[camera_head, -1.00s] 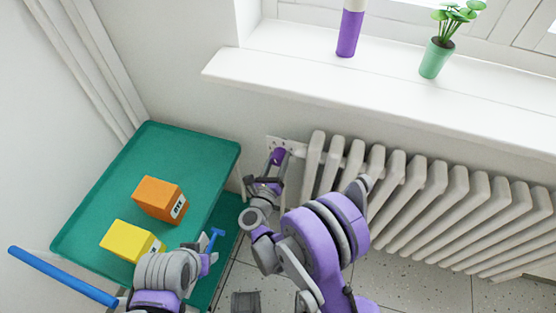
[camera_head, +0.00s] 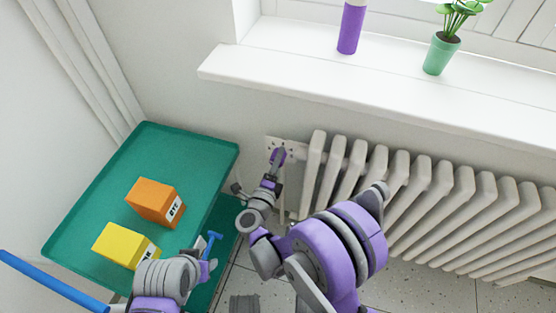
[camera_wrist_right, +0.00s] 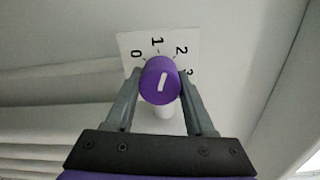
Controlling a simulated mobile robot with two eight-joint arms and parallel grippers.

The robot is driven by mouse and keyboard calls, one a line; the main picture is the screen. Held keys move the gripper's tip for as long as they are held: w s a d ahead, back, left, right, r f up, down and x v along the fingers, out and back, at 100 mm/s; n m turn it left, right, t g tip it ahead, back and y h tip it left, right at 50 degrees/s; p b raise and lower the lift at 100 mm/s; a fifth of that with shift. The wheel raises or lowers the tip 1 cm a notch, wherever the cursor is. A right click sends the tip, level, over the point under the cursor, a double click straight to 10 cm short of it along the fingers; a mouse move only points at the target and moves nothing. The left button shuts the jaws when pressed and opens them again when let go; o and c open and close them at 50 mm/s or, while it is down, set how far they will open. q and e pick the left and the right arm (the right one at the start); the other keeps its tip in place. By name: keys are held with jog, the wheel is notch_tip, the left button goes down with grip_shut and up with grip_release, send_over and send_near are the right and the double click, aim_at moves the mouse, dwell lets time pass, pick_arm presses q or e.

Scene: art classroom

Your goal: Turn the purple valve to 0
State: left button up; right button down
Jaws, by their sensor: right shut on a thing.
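The purple valve (camera_head: 279,154) sits on a white dial plate (camera_head: 288,143) on the wall, at the left end of the radiator. In the right wrist view the valve (camera_wrist_right: 160,80) faces me with a slanted white mark on its front. The plate (camera_wrist_right: 135,42) behind it shows 0, 1, 2 and part of a 3 from left to right. The white mark leans up toward the area of 1 and 2, away from 0. My right gripper (camera_wrist_right: 159,88) is shut on the valve, one finger on each side.
A white radiator (camera_head: 420,205) runs right of the valve, below a windowsill (camera_head: 400,95) with a potted plant (camera_head: 436,52) and a purple-and-white cylinder (camera_head: 350,30). At left, a green cart (camera_head: 190,150) carries an orange box (camera_head: 152,202) and a yellow box (camera_head: 122,245).

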jog(key=n, duration=0.3)
jog(key=shift+n, duration=0.4)
jog(key=n, duration=0.3)
jog(key=shift+a+b, duration=0.1)
jog(key=shift+b, duration=0.25)
jog(key=n, duration=0.6)
jog(key=shift+r+n, duration=0.1)
jog(key=shift+n, duration=0.3)
jog(key=shift+c, duration=1.3)
grip_release()
jog(key=p+v, duration=0.1)
jog(key=v, duration=0.9)
jog(key=shift+s+a, duration=0.2)
jog(key=shift+s, duration=0.15)
